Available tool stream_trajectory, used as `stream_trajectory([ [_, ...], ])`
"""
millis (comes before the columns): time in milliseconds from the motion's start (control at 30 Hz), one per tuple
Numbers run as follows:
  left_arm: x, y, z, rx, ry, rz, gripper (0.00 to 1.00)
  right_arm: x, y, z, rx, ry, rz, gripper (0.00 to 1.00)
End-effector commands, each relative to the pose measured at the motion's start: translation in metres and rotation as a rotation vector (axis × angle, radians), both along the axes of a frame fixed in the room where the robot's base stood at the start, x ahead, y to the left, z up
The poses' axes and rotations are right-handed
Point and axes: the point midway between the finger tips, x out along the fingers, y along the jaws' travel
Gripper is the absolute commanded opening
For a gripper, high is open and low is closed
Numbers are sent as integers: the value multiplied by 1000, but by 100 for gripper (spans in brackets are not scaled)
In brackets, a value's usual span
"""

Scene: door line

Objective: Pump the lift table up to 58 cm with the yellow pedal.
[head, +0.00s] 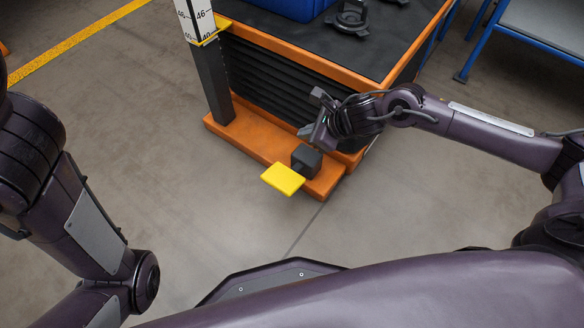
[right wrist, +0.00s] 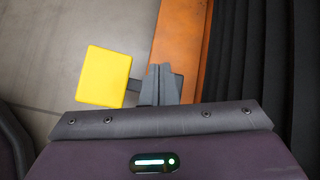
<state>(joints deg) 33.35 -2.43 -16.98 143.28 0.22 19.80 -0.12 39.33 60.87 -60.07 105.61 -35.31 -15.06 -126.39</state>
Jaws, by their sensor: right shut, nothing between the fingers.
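The yellow pedal (head: 283,178) sticks out from a dark block at the front of the lift table's orange base, low over the floor. It also shows in the right wrist view (right wrist: 103,76), left of my fingers. The lift table (head: 310,55) has an orange-edged black top over black bellows. A white scale (head: 198,18) stands at its left corner, with a yellow pointer (head: 222,27) near the 40 mark. My right gripper (head: 312,133) is shut and empty, above and behind the pedal, apart from it. Its closed fingers show in the right wrist view (right wrist: 160,82). My left gripper is out of view.
A blue bin (head: 285,8) and a dark metal part (head: 349,18) rest on the table top. A blue-framed bench (head: 540,30) stands at the upper right. A yellow floor line (head: 80,40) runs at the upper left. Floor around the pedal's front is clear.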

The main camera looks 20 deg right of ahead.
Motion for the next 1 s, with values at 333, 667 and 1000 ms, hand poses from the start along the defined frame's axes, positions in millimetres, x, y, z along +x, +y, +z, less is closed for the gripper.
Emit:
stream_trajectory([
  [333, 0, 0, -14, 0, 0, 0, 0, -5, 6, -21, 3, 3, 1, 0],
  [667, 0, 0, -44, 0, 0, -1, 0, -15, 19, -65, 3, 3, 0, 0],
  [1000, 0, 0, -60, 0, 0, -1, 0, -20, 27, -82, 4, 0, 1, 0],
])
